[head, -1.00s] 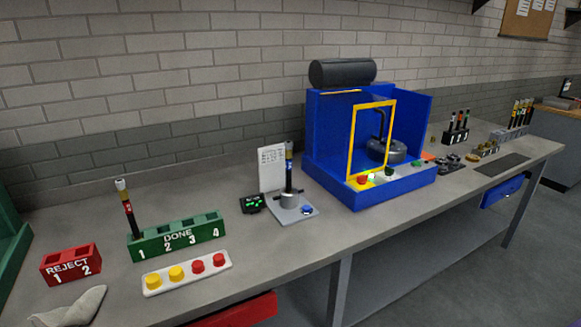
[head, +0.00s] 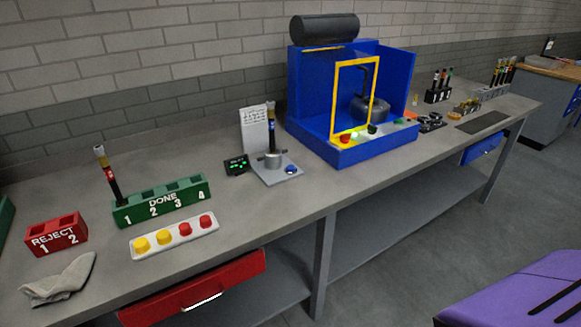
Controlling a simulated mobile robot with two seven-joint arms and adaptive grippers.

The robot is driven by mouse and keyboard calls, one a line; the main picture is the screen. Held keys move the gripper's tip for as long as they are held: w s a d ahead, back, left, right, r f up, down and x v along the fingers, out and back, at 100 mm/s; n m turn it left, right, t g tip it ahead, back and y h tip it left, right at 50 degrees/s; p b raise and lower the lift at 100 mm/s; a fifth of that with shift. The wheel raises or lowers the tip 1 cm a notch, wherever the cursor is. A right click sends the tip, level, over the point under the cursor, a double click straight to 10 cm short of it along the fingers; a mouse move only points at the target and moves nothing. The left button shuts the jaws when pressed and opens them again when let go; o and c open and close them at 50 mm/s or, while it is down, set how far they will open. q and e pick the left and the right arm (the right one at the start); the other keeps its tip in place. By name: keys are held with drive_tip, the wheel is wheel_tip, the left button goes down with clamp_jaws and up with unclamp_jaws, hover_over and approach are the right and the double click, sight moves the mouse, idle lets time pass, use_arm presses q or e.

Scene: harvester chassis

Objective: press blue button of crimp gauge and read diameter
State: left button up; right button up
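The crimp gauge (head: 273,160) stands on the bench left of the blue press, on a flat grey base plate. A dark hose piece with a coloured band (head: 270,128) stands upright in it. Its blue button (head: 291,169) is on the right front of the base plate. A small black display (head: 237,165) with green digits sits to its left; the digits are too small to read. A white printed card (head: 255,128) stands behind the gauge. Neither of my grippers shows in the head view.
A blue press (head: 345,155) with a yellow frame stands right of the gauge. The green DONE rack (head: 160,206) holds one piece in slot 1. The red REJECT rack (head: 56,233), a button strip (head: 175,238) and a cloth (head: 58,279) are left. The bench front before the gauge is clear.

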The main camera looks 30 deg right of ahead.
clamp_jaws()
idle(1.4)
